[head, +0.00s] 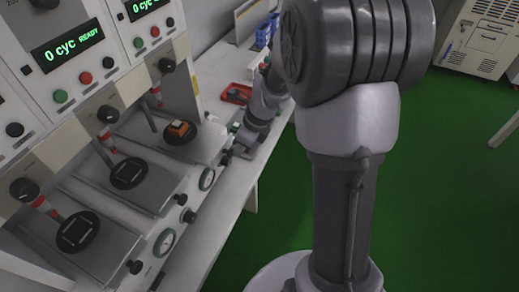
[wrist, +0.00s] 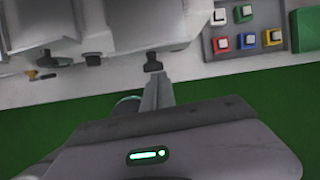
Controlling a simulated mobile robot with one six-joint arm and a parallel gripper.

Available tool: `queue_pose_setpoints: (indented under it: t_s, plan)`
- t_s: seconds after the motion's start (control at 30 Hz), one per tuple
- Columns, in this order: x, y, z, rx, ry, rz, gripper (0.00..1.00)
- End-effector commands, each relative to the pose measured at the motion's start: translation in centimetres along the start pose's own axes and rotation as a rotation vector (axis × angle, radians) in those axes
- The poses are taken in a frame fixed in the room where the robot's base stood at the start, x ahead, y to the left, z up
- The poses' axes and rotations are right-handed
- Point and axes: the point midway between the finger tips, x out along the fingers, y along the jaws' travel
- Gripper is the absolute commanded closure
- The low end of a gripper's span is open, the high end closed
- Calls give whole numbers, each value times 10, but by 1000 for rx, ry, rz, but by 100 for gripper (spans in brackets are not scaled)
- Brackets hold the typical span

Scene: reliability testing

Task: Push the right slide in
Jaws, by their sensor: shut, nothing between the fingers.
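The right slide (head: 150,138) is a grey plate at the far station in the head view, with a round black fixture holding an orange-and-black part (head: 180,131). It extends out from the machine over the bench. In the wrist view the grey slide (wrist: 140,25) is at the top, with a black knob (wrist: 153,65) at its front. My gripper (wrist: 158,83) is shut and empty, its tips right at this knob; whether they touch is unclear. In the head view my gripper (head: 236,150) is small and partly hidden beside the slide's front end.
Two more slides (head: 145,187) (head: 105,252) with empty-looking black fixtures are nearer. Gauges (head: 207,179) line the bench front. Green floor (head: 440,170) is open at right.

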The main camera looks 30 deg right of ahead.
Motion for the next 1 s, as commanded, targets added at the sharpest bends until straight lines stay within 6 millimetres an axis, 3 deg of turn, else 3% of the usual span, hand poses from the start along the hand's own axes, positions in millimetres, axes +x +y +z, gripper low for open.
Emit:
queue_pose_setpoints:
  t_s: [0.2, 0.4, 1.0]
  plan:
    - [10, -1, 30, -1, 0, 1, 100]
    - [16, -2, 43, 0, 0, 0, 100]
    - [14, -9, 41, -1, -5, -3, 100]
